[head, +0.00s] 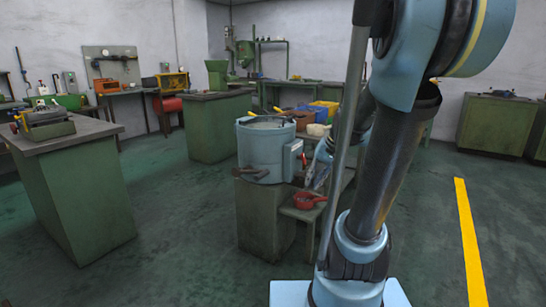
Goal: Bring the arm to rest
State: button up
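My arm (395,150) rises from its light blue base at the bottom centre and bends at a large joint at the upper right. A grey rod runs alongside it.
A light blue drum-shaped machine (266,148) stands on a green pedestal behind my arm, beside a small stand with a red pan-like object (309,200). A green workbench (75,190) stands at left, green cabinets (497,123) at far right. Floor with a yellow line (469,240) is clear at right.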

jog(key=s+d+f+n+h, duration=0.1)
jog(key=s+d+f+h, duration=0.1)
jog(key=s, duration=0.6)
jog(key=s+d+f+n+h, duration=0.1)
jog(key=s+d+f+h, duration=0.1)
jog(key=s+f, duration=0.3)
jog(key=s, duration=0.4)
jog(key=shift+d, duration=0.15)
jog(key=shift+f, duration=0.1)
